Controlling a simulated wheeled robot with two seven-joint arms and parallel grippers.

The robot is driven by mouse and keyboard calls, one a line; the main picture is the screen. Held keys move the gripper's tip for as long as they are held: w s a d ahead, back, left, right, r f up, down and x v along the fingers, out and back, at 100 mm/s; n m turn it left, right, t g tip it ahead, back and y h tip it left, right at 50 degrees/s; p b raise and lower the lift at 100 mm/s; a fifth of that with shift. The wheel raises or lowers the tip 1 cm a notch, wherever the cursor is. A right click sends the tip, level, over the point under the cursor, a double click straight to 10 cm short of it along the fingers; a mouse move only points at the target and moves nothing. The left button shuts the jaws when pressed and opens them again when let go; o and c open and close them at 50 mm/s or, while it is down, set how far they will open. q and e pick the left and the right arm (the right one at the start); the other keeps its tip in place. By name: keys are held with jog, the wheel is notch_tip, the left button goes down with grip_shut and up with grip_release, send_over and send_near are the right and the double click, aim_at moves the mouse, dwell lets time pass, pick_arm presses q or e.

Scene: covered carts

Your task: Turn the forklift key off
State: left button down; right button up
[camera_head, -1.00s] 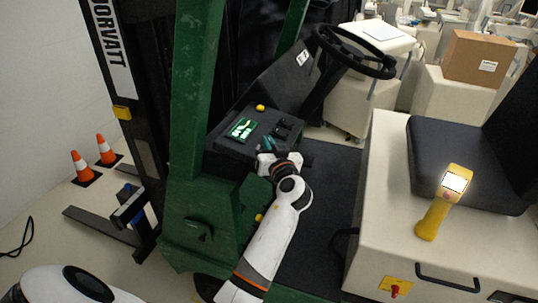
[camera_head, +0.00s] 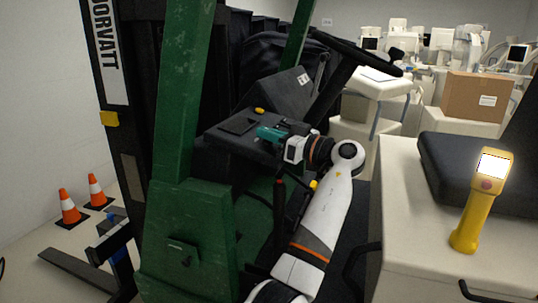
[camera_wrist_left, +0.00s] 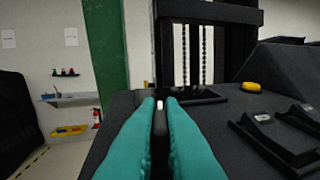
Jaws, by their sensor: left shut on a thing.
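The forklift's black dash panel (camera_head: 222,139) is in the middle of the head view, behind the green mast post. My left gripper (camera_head: 264,133) reaches it from the right with teal fingers. In the left wrist view the fingers (camera_wrist_left: 160,125) are closed on a thin black key (camera_wrist_left: 159,121) with a small pale spot on top. The key stands upright between the fingertips; its lower part and socket are hidden. The small display (camera_head: 238,125) on the dash looks dark, also in the left wrist view (camera_wrist_left: 200,95). My right gripper is not in view.
A yellow button (camera_wrist_left: 251,86) sits on the dash beside black raised switch frames (camera_wrist_left: 282,128). The steering wheel (camera_head: 358,50) is above right. A yellow handheld device (camera_head: 478,205) stands by the black seat (camera_head: 452,165). Orange cones (camera_head: 69,207) stand on the left floor.

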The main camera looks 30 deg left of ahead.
pick_arm(q)
jog(key=shift+f+n+g+b, duration=0.1)
jog(key=shift+n+g+b, duration=0.65)
jog(key=shift+n+g, duration=0.9)
jog(key=shift+g+h, duration=0.3)
jog(key=shift+g, duration=0.25)
jog(key=c, duration=1.6)
grip_release()
jog(key=shift+o, duration=0.2)
jog(key=b+v, duration=0.1)
jog(key=v, duration=1.1)
